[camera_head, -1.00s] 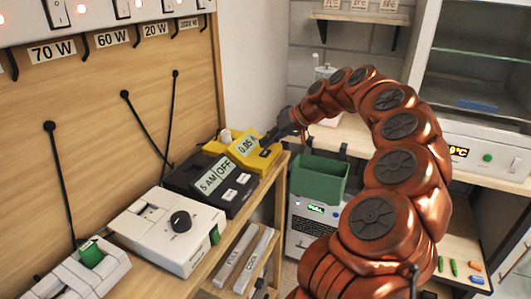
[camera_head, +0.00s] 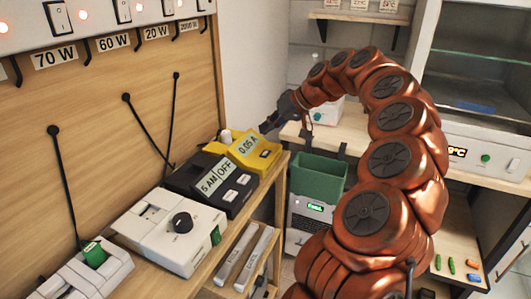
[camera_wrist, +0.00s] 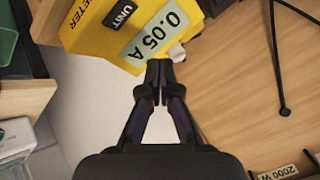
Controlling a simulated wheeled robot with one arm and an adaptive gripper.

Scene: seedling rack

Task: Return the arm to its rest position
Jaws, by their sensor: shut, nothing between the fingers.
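My orange-brown segmented arm arches from the lower right over to the bench in the head view. My gripper (camera_head: 272,124) is at its end, above and behind the yellow meter (camera_head: 254,150), which reads 0.05 A. In the wrist view my gripper (camera_wrist: 159,70) is shut with its dark fingertips together and nothing between them. The yellow meter (camera_wrist: 95,28) lies beyond the fingertips there, and its label shows near them. They look apart from it, though the gap is hard to judge.
A black timer (camera_head: 205,180) and a white box with a knob (camera_head: 163,228) stand along the bench before the wooden board (camera_head: 105,130). Black cables hang on the board. A green bin (camera_head: 318,177) sits right of the bench. A glass-fronted cabinet (camera_head: 480,75) stands at the right.

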